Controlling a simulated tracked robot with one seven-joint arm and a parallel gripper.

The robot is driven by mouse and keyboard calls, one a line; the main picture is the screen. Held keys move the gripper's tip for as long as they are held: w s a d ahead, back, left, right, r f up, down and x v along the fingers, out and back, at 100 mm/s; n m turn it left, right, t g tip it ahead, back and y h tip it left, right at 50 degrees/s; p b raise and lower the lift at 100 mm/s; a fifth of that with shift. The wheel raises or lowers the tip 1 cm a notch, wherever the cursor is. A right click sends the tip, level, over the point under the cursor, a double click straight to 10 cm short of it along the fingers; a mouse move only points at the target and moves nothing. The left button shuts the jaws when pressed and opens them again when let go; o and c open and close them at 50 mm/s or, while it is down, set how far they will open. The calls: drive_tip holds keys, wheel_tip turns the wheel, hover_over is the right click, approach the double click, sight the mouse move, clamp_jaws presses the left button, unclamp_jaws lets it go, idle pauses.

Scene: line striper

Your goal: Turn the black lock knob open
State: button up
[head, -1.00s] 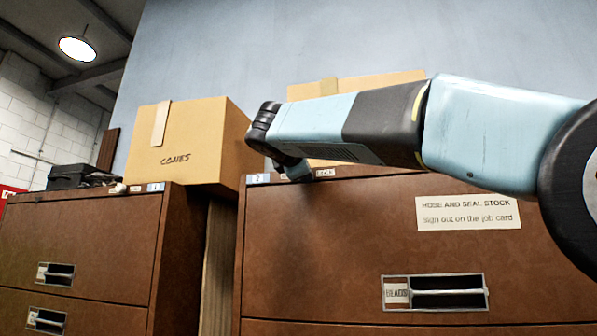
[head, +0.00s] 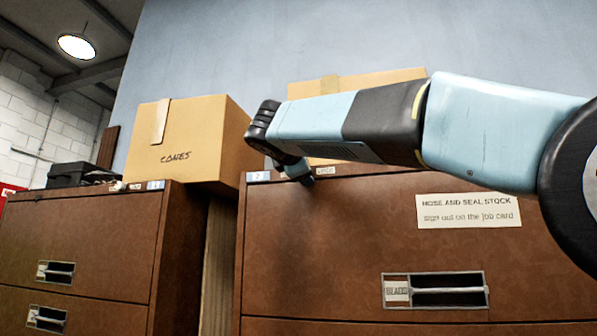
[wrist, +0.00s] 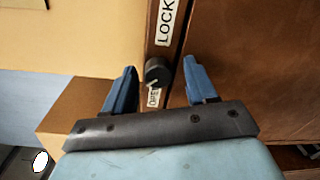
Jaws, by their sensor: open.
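The black lock knob (wrist: 157,71) sits on a narrow brown strip in the wrist view. A white LOCK label (wrist: 166,22) is above it and a partly covered OPEN label (wrist: 153,97) is below it. A pale mark shows on the knob's lower side, too small to read surely. My gripper (wrist: 159,66) is open, with one blue finger on each side of the knob. Gaps show between the knob and both fingers. In the head view, my arm reaches over the right cabinet's top edge, and the knob cannot be made out.
The right brown cabinet (head: 340,240) has a drawer handle (head: 448,291) and a hose stock sign (head: 468,212). A cardboard box (head: 190,140) marked CONES stands left of my wrist. Another box (head: 400,78) is behind my arm. A second cabinet (head: 80,240) stands at left.

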drive_tip(key=v, duration=1.3)
drive_tip(key=shift+s+a, duration=0.2)
drive_tip(key=shift+s, duration=0.15)
drive_tip(key=shift+d+f, duration=0.1)
drive_tip(key=shift+f, duration=0.05)
drive_tip(key=d+f+m+g, duration=0.2)
drive_tip(key=d+f, duration=0.3)
drive_tip(key=f, duration=0.3)
drive_tip(key=s+d+f+m+g+y, duration=0.1)
drive_tip(key=d+f+m+g, duration=0.2)
drive_tip(key=f, duration=0.6)
drive_tip(key=d+f+m+g, duration=0.2)
drive_tip(key=d+f, duration=0.4)
drive_tip(key=f, duration=0.2)
drive_tip(key=s+d+f+m+g+y, duration=0.1)
drive_tip(key=s+d+f+m, duration=0.1)
drive_tip(key=f, duration=0.6)
drive_tip(key=s+d+f+m+g+y, duration=0.1)
drive_tip(key=s+d+f+m+y, duration=0.1)
drive_tip(key=s+f+m, duration=0.3)
drive_tip(key=s+d+f+m+g+y, duration=0.2)
drive_tip(key=s+d+f+m, duration=0.1)
drive_tip(key=f, duration=0.9)
drive_tip(key=shift+s+d+f+m, duration=0.4)
drive_tip(key=shift+s+d, duration=0.05)
drive_tip(key=shift+s, duration=0.7)
drive_tip(key=shift+c, duration=0.3)
